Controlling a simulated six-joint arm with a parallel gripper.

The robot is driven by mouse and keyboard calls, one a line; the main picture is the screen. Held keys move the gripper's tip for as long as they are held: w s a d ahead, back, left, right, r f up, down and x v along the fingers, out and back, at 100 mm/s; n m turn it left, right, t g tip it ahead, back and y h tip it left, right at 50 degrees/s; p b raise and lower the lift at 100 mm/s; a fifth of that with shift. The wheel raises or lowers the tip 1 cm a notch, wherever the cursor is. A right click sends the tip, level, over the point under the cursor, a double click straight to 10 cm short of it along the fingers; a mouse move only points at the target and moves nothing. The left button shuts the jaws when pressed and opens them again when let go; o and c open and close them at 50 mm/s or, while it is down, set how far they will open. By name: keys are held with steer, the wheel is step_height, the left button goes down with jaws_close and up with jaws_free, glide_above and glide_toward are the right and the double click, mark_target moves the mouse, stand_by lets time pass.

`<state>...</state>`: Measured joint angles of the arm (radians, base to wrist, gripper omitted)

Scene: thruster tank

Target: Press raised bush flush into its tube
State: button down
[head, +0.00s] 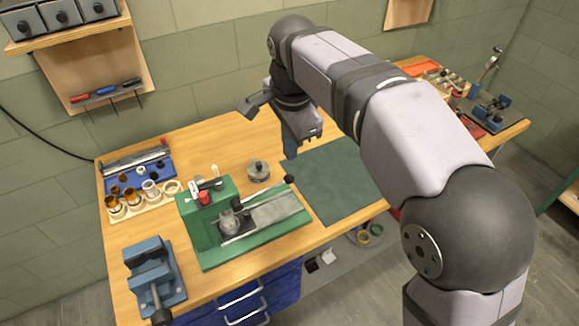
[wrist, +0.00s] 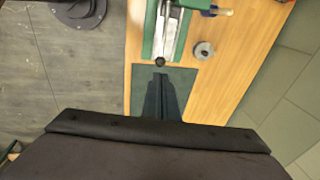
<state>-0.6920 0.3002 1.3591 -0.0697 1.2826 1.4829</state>
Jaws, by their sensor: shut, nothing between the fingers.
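The green fixture (head: 245,235) stands at the front of the bench, with a grey slide bed (head: 272,211) and a round grey metal part (head: 229,222) at its left end. It also shows at the top of the wrist view (wrist: 167,30). Which part is the raised bush, and how far it stands out of its tube, is too small to tell. My gripper (head: 302,142) hangs above the dark green mat, right of and behind the fixture, clear of it. In the wrist view its fingers (wrist: 160,78) are together and empty.
A tray (head: 140,198) with several cups and rings lies at left, near a blue vise (head: 152,275). A round grey part (head: 258,170) stands behind the fixture. A black knob (head: 290,179) ends the fixture's right side. The mat (head: 340,180) is bare.

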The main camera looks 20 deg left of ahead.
mark_target(291, 179)
steer(key=p+x, duration=0.2)
steer(key=x, duration=0.7)
steer(key=shift+f, duration=0.1)
steer(key=shift+b+x, duration=0.35)
steer(key=shift+x, duration=0.4)
steer(key=shift+s+d, duration=0.15)
steer(key=shift+d, duration=0.05)
